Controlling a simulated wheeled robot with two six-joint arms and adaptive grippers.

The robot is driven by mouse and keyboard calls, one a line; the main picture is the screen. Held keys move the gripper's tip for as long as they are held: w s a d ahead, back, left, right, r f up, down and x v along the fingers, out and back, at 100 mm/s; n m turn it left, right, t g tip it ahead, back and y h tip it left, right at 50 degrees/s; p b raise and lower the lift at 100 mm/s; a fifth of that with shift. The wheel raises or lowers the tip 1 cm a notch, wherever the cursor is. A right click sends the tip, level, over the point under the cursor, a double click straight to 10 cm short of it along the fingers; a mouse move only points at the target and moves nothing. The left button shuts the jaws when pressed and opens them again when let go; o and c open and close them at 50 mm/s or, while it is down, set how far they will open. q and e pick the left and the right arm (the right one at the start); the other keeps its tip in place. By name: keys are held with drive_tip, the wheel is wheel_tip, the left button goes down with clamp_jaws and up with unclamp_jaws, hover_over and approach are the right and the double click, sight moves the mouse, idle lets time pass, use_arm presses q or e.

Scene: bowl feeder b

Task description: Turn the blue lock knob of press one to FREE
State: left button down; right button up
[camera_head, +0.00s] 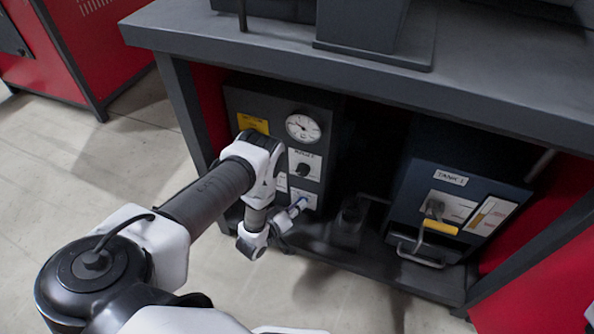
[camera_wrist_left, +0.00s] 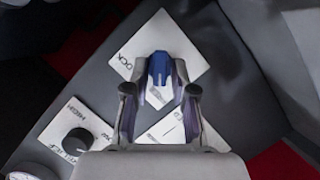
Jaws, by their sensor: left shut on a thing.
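The blue lock knob (camera_wrist_left: 158,69) sits on a white label plate on the dark panel in the left wrist view. Part of the lettering, "OCK", shows at the plate's left, and "ED" shows near my fingers. My left gripper (camera_wrist_left: 160,92) has one finger on each side of the knob and is shut on it. In the head view the left gripper (camera_head: 297,208) reaches the lower part of the dark press unit (camera_head: 262,112), and a bit of blue shows at its tip. The knob's exact setting cannot be read. My right gripper is not in view.
Above the knob are a black selector knob (camera_head: 303,170) and a round gauge (camera_head: 303,128). A tank unit (camera_head: 452,178) with a yellow-marked handle stands to the right on the same low shelf. The grey bench top (camera_head: 480,72) overhangs the units. A dark post stands left.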

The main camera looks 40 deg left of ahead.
use_arm(q)
drive_tip(key=shift+w+r, duration=0.1)
drive_tip(key=shift+w, duration=0.05)
drive_tip(key=c, duration=1.2)
unclamp_jaws()
drive_tip(key=shift+o, duration=0.2)
drive_tip(key=v, duration=1.2)
